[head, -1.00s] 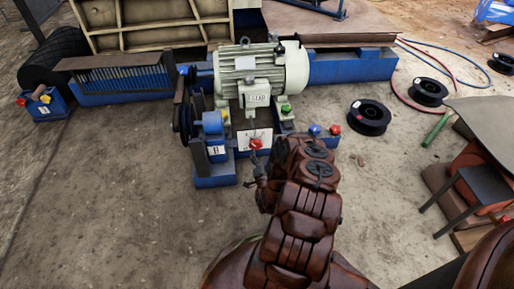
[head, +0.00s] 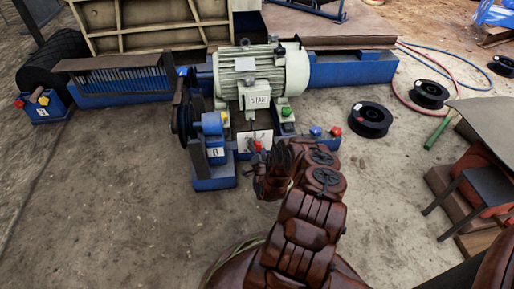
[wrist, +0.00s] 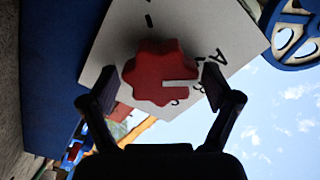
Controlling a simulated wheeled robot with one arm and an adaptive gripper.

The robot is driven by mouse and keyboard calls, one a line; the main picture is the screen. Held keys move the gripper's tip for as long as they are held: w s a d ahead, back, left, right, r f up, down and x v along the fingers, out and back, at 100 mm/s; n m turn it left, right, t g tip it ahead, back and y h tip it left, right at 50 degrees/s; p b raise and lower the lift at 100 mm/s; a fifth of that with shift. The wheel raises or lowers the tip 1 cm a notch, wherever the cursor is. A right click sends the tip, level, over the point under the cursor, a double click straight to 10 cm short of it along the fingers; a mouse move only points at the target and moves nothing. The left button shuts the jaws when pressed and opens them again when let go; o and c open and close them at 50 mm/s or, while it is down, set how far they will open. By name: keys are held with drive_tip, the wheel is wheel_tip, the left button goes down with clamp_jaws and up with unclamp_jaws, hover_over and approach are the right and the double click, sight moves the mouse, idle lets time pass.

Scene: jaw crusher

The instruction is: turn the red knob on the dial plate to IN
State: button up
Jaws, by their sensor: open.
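The red knob (wrist: 158,72), with a scalloped rim and a pale pointer line, sits on the white dial plate (wrist: 118,38) in the wrist view. The line points right, toward partly hidden black markings; I cannot read IN. My gripper (wrist: 158,79) is open, its two dark fingers on either side of the knob. Whether they touch it is unclear. In the head view the dial plate (head: 243,141) is below the motor, and the knob (head: 258,145) is partly hidden by my gripper.
The pale green motor (head: 262,70) stands behind the plate. A blue bearing block (head: 213,130) is to the left. Black spools (head: 369,119) lie farther right. The floor at front left is clear.

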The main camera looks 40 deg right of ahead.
drive_tip(key=shift+c, duration=0.2)
drive_tip(key=c, duration=1.1)
drive_tip(key=shift+n, duration=0.4)
drive_tip(key=n+p, duration=0.1)
drive_tip(key=n, duration=0.3)
drive_tip(key=shift+a+r, duration=0.1)
drive_tip(key=shift+r, duration=0.05)
drive_tip(key=n+p, duration=0.1)
drive_tip(key=n, duration=0.1)
drive_tip(key=n+p, duration=0.1)
drive_tip(key=n, duration=0.2)
drive_tip(key=shift+w+a+r+n+p, duration=0.1)
drive_tip(key=shift+w+a+n+p, duration=0.05)
drive_tip(key=shift+n+p, duration=0.2)
drive_tip(key=n, duration=0.4)
drive_tip(key=shift+a+f, duration=0.1)
drive_tip(key=shift+f, duration=0.1)
drive_tip(key=n+b, duration=0.1)
drive_tip(key=n, duration=0.4)
drive_tip(key=shift+w+f+n+b, duration=0.1)
drive_tip(key=shift+n+b, duration=0.25)
